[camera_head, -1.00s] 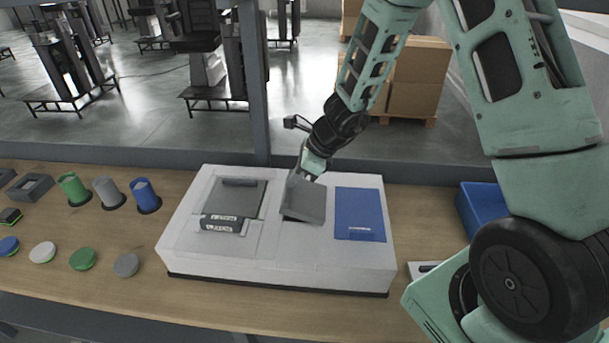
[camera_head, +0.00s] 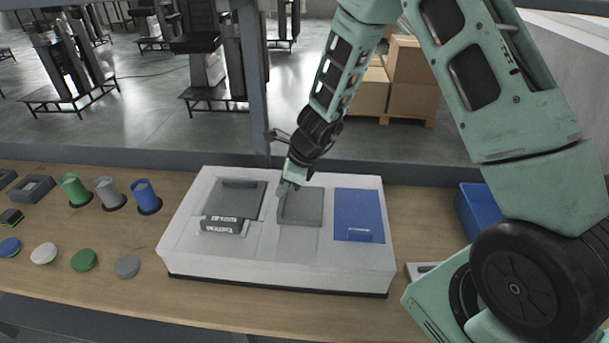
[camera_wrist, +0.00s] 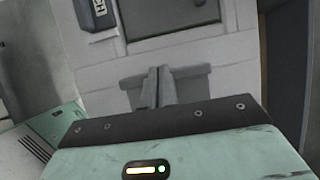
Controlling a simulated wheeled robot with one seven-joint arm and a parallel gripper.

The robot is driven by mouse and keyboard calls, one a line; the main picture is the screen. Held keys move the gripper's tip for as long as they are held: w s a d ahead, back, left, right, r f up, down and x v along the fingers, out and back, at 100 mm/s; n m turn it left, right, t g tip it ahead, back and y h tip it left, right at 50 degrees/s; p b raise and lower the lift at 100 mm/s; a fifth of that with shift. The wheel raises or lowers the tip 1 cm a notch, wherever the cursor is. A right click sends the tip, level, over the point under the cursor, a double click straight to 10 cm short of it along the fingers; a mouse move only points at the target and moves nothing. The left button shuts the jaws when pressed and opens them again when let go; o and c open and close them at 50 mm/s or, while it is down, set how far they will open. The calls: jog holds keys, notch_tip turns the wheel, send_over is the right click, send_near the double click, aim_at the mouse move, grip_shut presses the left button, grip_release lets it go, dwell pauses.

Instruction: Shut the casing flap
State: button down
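The white casing (camera_head: 330,265) stands on the wooden table, and its top also shows in the wrist view (camera_wrist: 225,75). My gripper (camera_head: 284,188) is at the flap's far left corner in the head view. In the wrist view its fingers (camera_wrist: 160,88) are together with nothing between them. Whether they touch the casing is unclear.
A blue panel (camera_head: 359,214) is at right. Coloured cylinders (camera_head: 147,196) and discs (camera_head: 84,260) stand at left. A blue bin (camera_head: 478,212) is at right.

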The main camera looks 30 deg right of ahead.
jog(key=shift+s+a+f, duration=0.1)
jog(key=shift+a+f, duration=0.05)
notch_tip(320, 180, up, 5)
jog(key=p, duration=0.5)
notch_tip(320, 180, up, 9)
